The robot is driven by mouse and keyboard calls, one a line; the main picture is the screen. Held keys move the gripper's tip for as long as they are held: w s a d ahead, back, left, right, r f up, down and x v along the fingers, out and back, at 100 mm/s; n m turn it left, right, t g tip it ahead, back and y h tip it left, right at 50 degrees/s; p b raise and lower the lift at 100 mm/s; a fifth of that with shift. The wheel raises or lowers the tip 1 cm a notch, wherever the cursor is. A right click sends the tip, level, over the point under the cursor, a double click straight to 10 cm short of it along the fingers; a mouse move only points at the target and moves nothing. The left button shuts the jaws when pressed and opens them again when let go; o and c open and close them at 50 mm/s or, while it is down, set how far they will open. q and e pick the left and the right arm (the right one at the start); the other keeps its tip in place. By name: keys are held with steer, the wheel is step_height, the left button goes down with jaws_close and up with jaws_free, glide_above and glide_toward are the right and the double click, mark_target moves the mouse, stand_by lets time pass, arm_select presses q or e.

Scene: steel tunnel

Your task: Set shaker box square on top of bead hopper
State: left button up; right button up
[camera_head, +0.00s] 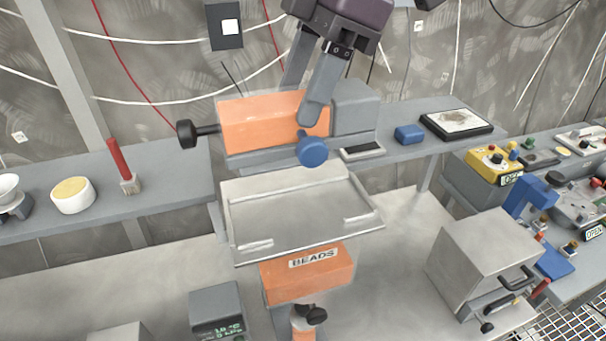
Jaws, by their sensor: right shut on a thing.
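The shaker box (262,122) is an orange and grey box with a black knob on its left and a blue knob on its front. My right gripper (306,104) comes down from above and is shut on the shaker box. One finger lies across its front; the other is largely hidden behind it. The bead hopper (308,278) is orange with a BEADS label and a wide grey tray-like top (295,212). In the picture the box is just above the tray's back edge, roughly level. I cannot tell its height over the tray. My left gripper is not in view.
A grey shelf (170,203) at left holds a white round tub (72,195) and a red-handled brush (122,165). The right shelf holds a blue block (408,134) and a black-framed tray (456,124). A grey box (485,262) stands at lower right beside a control panel.

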steer(key=f, duration=0.2)
steer(key=w+f, duration=0.1)
steer(key=f, duration=0.1)
steer(key=shift+w+d+f+p, duration=0.1)
steer(key=shift+f+p, duration=0.2)
step_height(320, 180, down, 3)
steer(key=shift+w+f, duration=0.1)
step_height(320, 180, down, 4)
steer(key=shift+r+p, duration=0.1)
steer(key=shift+p, duration=0.65)
steer(key=shift+f, duration=0.25)
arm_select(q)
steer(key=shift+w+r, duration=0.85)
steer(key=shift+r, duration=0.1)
